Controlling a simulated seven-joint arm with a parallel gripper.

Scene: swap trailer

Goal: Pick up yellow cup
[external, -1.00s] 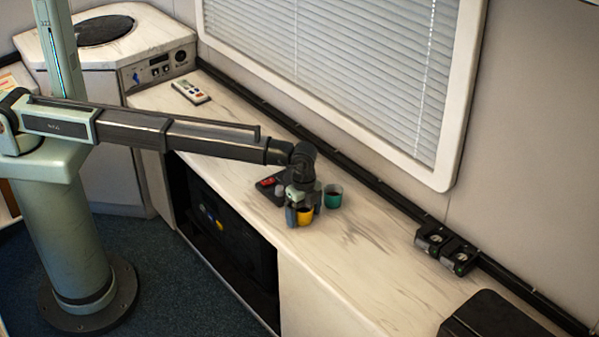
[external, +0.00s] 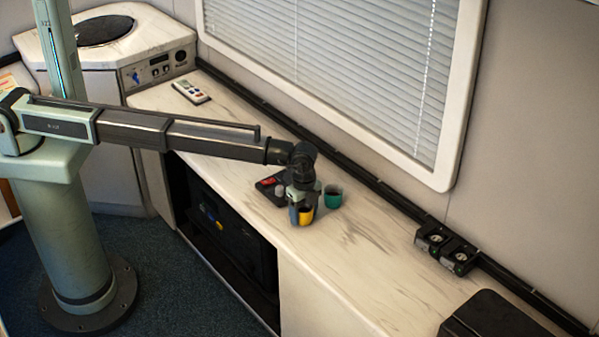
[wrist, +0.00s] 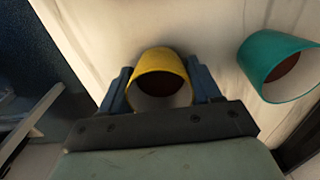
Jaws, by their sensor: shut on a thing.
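The yellow cup (external: 306,215) is upright at the front part of the white counter, with dark contents showing inside. In the wrist view the yellow cup (wrist: 160,68) sits between the two blue fingers. My gripper (external: 302,214) is shut on it, one finger on each side; the wrist view also shows my gripper (wrist: 162,90). I cannot tell whether the cup's base touches the counter. My gripper hides part of the cup in the external view.
A teal cup (external: 333,197) stands close to the right, also in the wrist view (wrist: 277,66). A dark tray (external: 268,190) with small items lies behind my gripper. The counter (external: 375,240) to the right is mostly clear.

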